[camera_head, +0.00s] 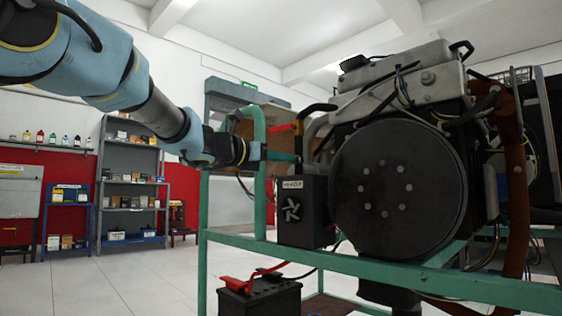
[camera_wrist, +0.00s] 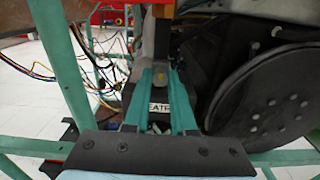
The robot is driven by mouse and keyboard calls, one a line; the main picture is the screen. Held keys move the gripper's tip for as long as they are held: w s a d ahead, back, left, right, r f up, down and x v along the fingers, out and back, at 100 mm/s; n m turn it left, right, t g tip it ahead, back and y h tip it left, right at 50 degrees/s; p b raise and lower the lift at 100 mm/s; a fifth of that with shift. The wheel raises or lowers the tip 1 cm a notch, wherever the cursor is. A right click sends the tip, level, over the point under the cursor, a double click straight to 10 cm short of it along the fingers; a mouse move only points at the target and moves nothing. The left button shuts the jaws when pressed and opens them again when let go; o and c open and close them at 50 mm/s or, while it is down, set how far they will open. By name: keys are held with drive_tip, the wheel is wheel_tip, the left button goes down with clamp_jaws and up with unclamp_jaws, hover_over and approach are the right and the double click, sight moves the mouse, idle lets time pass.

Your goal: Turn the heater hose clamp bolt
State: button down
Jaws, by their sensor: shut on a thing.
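My gripper (camera_head: 294,157) reaches in from the left, just above the black heater box (camera_head: 303,212) at the engine's left side. In the wrist view, the two teal fingers of my gripper (camera_wrist: 159,73) are closed around a small grey-brown piece, the heater hose clamp bolt (camera_wrist: 158,77), at their tips. The fingers hide part of it, and the bolt cannot be made out in the head view. The heater box label (camera_wrist: 157,107) shows between the fingers, partly covered.
The green frame (camera_head: 260,180) surrounds the engine, with an upright close to my gripper. A large dark round plate (camera_head: 398,188) lies to the right. Loose coloured wires (camera_wrist: 90,70) hang to the left. A battery (camera_head: 260,298) with red clamps stands below.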

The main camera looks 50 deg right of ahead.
drive_tip(key=shift+f, duration=0.1)
drive_tip(key=c, duration=0.7)
unclamp_jaws()
drive_tip(key=shift+c, duration=0.2)
drive_tip(key=a+p, duration=0.2)
drive_tip(key=a, duration=0.8)
drive_tip(key=shift+w+a, duration=0.3)
drive_tip(key=shift+a, duration=0.05)
drive_tip(key=shift+w, duration=0.1)
